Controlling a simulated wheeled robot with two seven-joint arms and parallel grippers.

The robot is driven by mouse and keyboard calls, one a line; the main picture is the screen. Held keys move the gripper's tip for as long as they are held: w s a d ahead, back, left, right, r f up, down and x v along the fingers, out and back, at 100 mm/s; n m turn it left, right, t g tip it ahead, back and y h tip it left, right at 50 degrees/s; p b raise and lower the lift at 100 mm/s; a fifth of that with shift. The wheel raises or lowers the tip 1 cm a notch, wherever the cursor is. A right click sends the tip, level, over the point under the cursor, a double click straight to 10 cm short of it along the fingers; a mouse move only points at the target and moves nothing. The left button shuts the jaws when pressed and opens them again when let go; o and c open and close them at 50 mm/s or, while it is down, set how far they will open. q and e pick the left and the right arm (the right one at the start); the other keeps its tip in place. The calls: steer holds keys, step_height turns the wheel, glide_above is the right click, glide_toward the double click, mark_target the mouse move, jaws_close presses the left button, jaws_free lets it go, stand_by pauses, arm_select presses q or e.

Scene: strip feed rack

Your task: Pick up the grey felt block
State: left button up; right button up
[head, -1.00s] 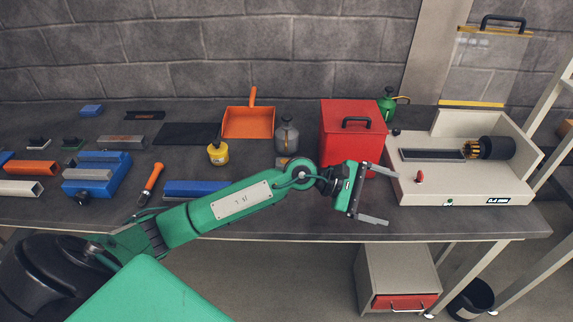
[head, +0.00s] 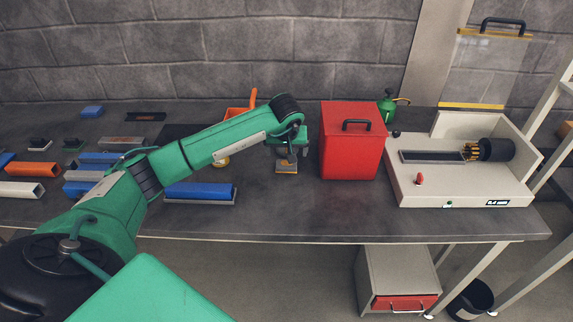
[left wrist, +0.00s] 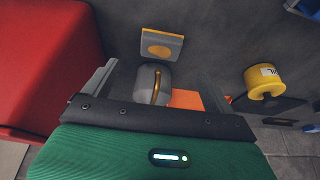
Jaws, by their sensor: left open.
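The grey felt block (head: 286,167), a small grey piece with an orange patch, sits on the bench left of the red box, below my left gripper (head: 287,152) in the head view. In the left wrist view the block (left wrist: 161,47) lies just beyond the fingertips, its orange oval facing up. My left gripper (left wrist: 158,72) is open, with nothing held between its fingers. A grey can with a brass spout (left wrist: 153,84) shows between the fingers, further below. In the head view my arm hides that can. My right gripper is in neither view.
The red box (head: 352,140) stands close to the right of the gripper. An orange dustpan (head: 236,112) and a yellow pot (left wrist: 263,82) are close on the other side. A white machine (head: 455,180) is far right. The bench front is clear.

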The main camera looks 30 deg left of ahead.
mark_target(286, 164)
arm_select(q)
steer(key=x, duration=0.3)
steer(key=shift+w+f, duration=0.1)
steer(key=shift+f, duration=0.15)
steer(key=shift+w+a+f+p, duration=0.1)
steer(key=shift+w+f+p, duration=0.05)
steer(key=shift+f+p, duration=0.35)
steer(key=shift+p+x, duration=0.8)
steer(key=shift+x, duration=1.4)
steer(key=shift+w+a, duration=0.1)
steer(key=shift+a, duration=0.05)
steer(key=c, duration=1.1)
